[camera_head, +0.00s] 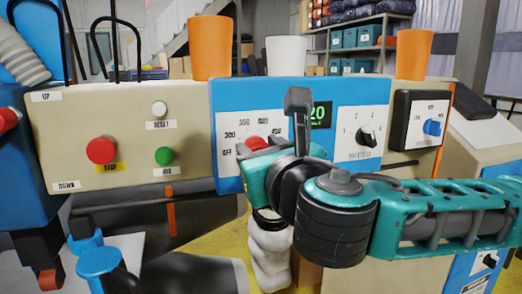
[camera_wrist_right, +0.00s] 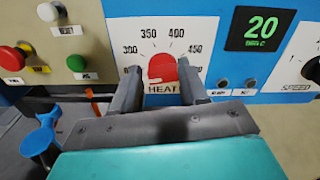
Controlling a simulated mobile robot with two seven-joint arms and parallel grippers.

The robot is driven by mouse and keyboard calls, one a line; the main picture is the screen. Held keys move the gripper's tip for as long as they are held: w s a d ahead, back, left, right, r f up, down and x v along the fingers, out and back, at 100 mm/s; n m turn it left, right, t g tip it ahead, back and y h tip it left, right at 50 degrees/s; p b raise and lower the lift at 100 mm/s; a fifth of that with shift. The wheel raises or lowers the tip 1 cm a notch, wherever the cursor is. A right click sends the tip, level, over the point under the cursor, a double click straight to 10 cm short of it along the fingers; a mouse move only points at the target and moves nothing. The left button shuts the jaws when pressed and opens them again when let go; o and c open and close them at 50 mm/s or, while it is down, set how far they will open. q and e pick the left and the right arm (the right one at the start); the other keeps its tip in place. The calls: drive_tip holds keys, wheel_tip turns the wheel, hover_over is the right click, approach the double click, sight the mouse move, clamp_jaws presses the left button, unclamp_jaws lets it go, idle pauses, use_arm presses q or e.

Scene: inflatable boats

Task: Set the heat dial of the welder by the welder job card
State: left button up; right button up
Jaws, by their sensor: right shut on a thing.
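The welder's heat dial (camera_head: 257,143) is a red knob on a white scale plate (camera_wrist_right: 130,45) on the blue panel (camera_head: 228,97). In the right wrist view, the red dial (camera_wrist_right: 163,68) sits between the two dark fingers of my right gripper (camera_wrist_right: 158,82), which is shut on it. Marks 300, 350, 400 and 450 show around it. I cannot tell which mark the dial points at. A green display (camera_wrist_right: 261,29) reads 20. In the head view my right arm covers part of the dial and display. No job card can be made out. My left gripper is not in view.
Left of the dial, a beige panel carries a red button (camera_head: 101,150), a green button (camera_head: 164,156) and a white reset button (camera_head: 159,109). Right of it are a black speed knob (camera_head: 367,137) and a blue knob (camera_head: 432,127). Cups (camera_head: 211,47) stand on top.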

drive_tip(key=shift+m, duration=0.3)
drive_tip(key=shift+w+d+m+b, duration=0.15)
drive_tip(key=shift+d+m, duration=0.1)
drive_tip(key=shift+m, duration=3.55)
drive_tip(key=shift+d+m+b, duration=0.15)
drive_tip(key=shift+d+m, duration=0.05)
drive_tip(key=shift+m, duration=3.6)
drive_tip(key=o, duration=1.1)
drive_tip(key=shift+c, duration=0.2)
